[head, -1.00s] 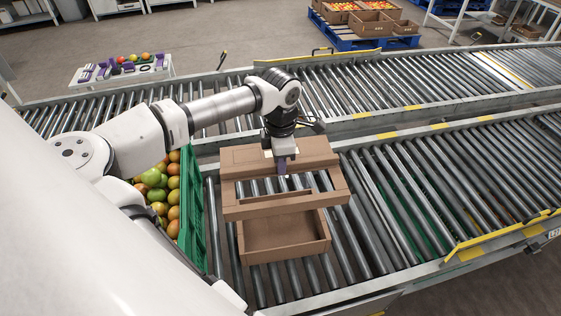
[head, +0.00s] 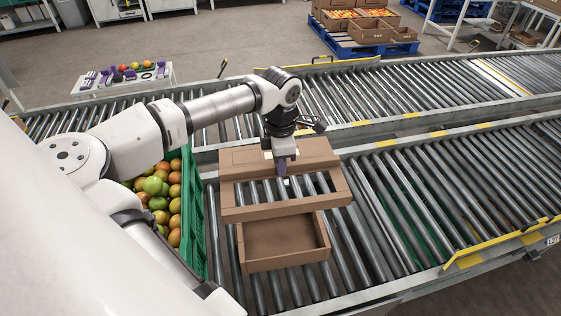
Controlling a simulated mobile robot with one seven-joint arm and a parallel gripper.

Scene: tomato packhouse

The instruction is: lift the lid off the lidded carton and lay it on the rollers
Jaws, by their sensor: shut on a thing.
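The lid (head: 330,160) is a brown cardboard frame with a large window, through which rollers show. My gripper (head: 282,172) points down and is shut on the lid at the far side of the window. The carton (head: 322,262) stands open on the rollers (head: 376,230), nearer the camera than the lid. Its inside looks empty. The near edge of the lid overlaps the carton's far side in the picture. I cannot tell whether the lid touches the rollers or hangs just above them.
A green crate of tomatoes (head: 198,222) stands left of the carton. Rollers right of the carton are clear, with a yellow-marked rail (head: 500,243) at the near edge. A second roller line (head: 370,95) runs behind. A small white table (head: 125,80) stands far left.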

